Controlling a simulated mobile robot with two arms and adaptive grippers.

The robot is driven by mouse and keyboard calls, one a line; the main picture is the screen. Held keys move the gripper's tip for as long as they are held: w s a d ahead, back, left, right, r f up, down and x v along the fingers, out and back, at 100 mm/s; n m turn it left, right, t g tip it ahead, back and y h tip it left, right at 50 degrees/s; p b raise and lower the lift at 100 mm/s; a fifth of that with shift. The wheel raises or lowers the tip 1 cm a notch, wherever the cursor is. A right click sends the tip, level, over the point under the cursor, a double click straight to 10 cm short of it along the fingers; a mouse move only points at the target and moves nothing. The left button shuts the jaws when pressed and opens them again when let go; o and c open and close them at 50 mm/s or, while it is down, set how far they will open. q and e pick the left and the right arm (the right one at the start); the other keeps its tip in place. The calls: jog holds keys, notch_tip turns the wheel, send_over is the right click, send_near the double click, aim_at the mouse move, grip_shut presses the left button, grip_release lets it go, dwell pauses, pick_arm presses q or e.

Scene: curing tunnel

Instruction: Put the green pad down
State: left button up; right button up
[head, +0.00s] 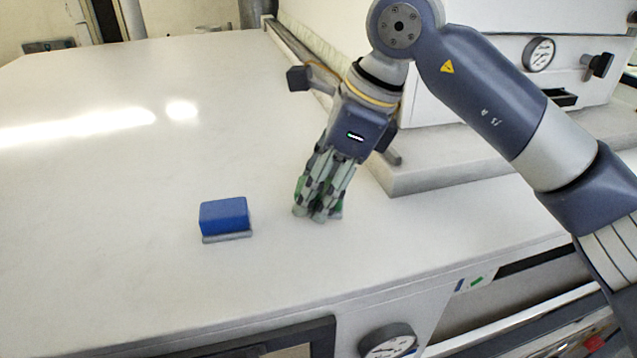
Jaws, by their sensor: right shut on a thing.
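My right gripper (318,213) points down over the white worktop, with its fingers shut on the green pad (336,211). Only small green parts of the pad show around the fingertips; the fingers hide the rest. The pad is at or just above the worktop; I cannot tell whether it touches. My left gripper is not in view.
A blue block (224,215) on a thin grey base stands on the white worktop (120,220), left of my right gripper. A white machine housing with a dial gauge (538,54) stands at the back right. The worktop's left side is clear.

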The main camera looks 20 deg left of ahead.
jog(key=shift+w+f+p, duration=0.1)
jog(key=shift+f+p, duration=0.2)
jog(key=shift+f, duration=0.4)
jog(key=shift+f+b, duration=0.35)
jog(key=o, duration=1.2)
jog(key=shift+d+r, duration=0.1)
jog(key=shift+r+p, duration=0.15)
jog(key=shift+p, duration=0.15)
jog(key=shift+r, duration=0.2)
jog(key=b+v, duration=0.3)
jog(key=v, duration=0.8)
jog(key=shift+d+r, duration=0.2)
jog(key=shift+r, duration=0.1)
jog(key=shift+f, duration=0.1)
